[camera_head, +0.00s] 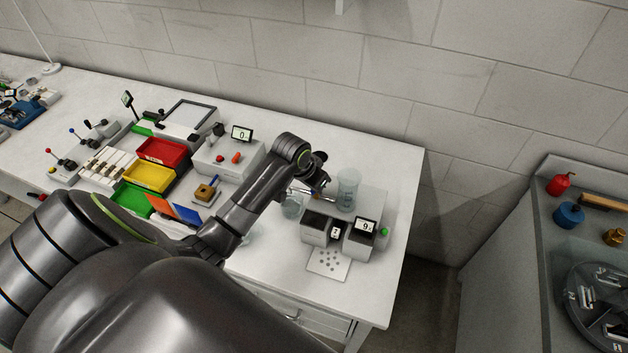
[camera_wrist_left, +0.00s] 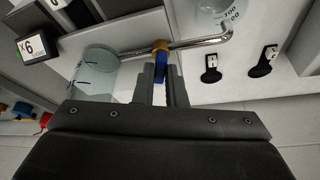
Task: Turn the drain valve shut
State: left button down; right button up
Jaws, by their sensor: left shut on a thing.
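The drain valve has a brass body (camera_wrist_left: 160,46) and a blue handle (camera_wrist_left: 160,67) in the left wrist view. It sits on a bent metal pipe (camera_wrist_left: 200,42) that leads from a graduated glass vessel (camera_wrist_left: 207,14). In the picture the handle stands across the pipe's line. My left gripper (camera_wrist_left: 161,88) is shut on the blue handle. A clear beaker (camera_wrist_left: 98,72) stands beside the valve. In the head view my left gripper (camera_head: 318,190) is beside the glass vessel (camera_head: 348,190), and its fingertips are too small to make out. My right gripper is not in view.
Grey boxes with a small display (camera_head: 365,226) stand in front of the vessel. The beaker (camera_head: 291,206) is close under my left arm. Red (camera_head: 162,152), yellow (camera_head: 150,176) and green bins lie left on the white table (camera_head: 385,285). A wall runs behind.

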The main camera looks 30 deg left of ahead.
pick_arm(q)
jog(key=shift+w+d+r+n+y, duration=0.1)
jog(key=shift+n+y, duration=0.4)
jog(key=shift+n, duration=0.7)
jog(key=c, duration=1.5)
grip_release()
